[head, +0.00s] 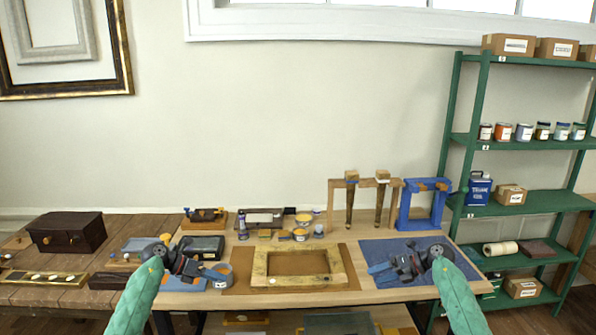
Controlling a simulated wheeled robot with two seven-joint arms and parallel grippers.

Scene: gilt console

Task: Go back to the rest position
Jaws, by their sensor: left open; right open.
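My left gripper (207,270) is open above the left part of the workbench, over blue items and near a dark box. My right gripper (384,268) is open above the blue mat (385,247) at the right of the bench. Nothing shows between the fingers of either gripper. Both arms come in from the bottom of the head view in green sleeves. A gilt rectangular frame (342,265) lies flat on a brown mat (240,268) between the two grippers, apart from both.
Small jars (300,234) and tools stand along the back of the bench. A wooden stand (333,200) holding two legs and a blue stand (405,207) rise behind the blue mat. A dark chest (66,232) sits on the left table. A green shelf (520,203) stands right.

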